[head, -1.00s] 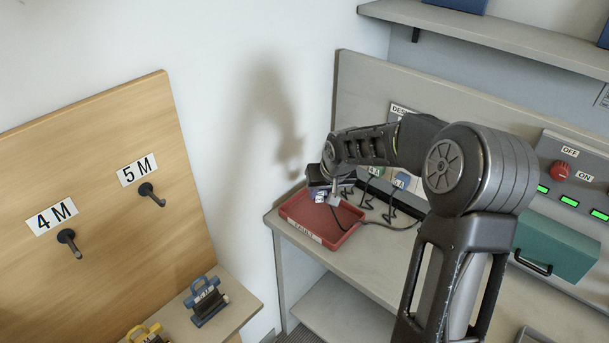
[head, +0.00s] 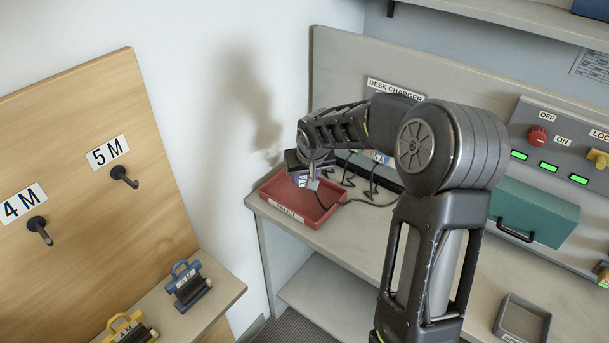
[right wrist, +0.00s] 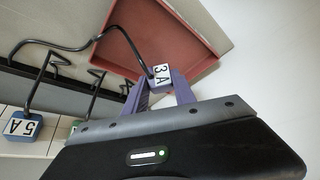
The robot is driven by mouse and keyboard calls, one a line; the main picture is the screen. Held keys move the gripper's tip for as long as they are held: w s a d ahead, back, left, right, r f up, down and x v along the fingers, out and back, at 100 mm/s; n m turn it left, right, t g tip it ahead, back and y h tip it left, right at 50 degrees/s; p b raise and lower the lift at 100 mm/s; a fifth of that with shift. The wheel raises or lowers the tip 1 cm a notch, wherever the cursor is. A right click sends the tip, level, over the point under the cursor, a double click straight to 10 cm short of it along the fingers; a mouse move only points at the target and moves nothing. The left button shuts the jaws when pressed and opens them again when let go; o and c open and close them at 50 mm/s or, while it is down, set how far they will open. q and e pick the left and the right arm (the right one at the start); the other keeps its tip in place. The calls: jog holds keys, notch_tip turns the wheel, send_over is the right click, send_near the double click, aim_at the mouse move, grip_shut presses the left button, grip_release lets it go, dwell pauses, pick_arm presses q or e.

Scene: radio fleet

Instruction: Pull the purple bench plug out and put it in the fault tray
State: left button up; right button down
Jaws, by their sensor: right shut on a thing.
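My right gripper (head: 313,180) is shut on the purple plug (head: 303,181) above the red fault tray (head: 327,215). In the right wrist view the plug (right wrist: 161,84) carries a white 3 A label between the fingertips (right wrist: 160,92), and a black cord runs from it. The plug is clear of the bench strip and over the tray's area; its exact height above the tray floor is hard to tell. The tray also shows in the right wrist view (right wrist: 125,30). My left gripper is out of view.
Other corded plugs, one labelled 5 A (right wrist: 22,126), stand in the charger strip (right wrist: 14,150) beside the tray. A teal box (head: 535,215) and a grey tray (head: 522,320) are to the right. Reels (head: 188,285) sit on the left shelf.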

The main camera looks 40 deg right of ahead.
jog(key=shift+f+b, duration=1.95)
jog(key=shift+f, duration=0.55)
jog(key=c, duration=0.9)
grip_release()
jog(key=shift+c, duration=0.2)
jog(key=v, duration=0.8)
jog(key=shift+f, duration=0.1)
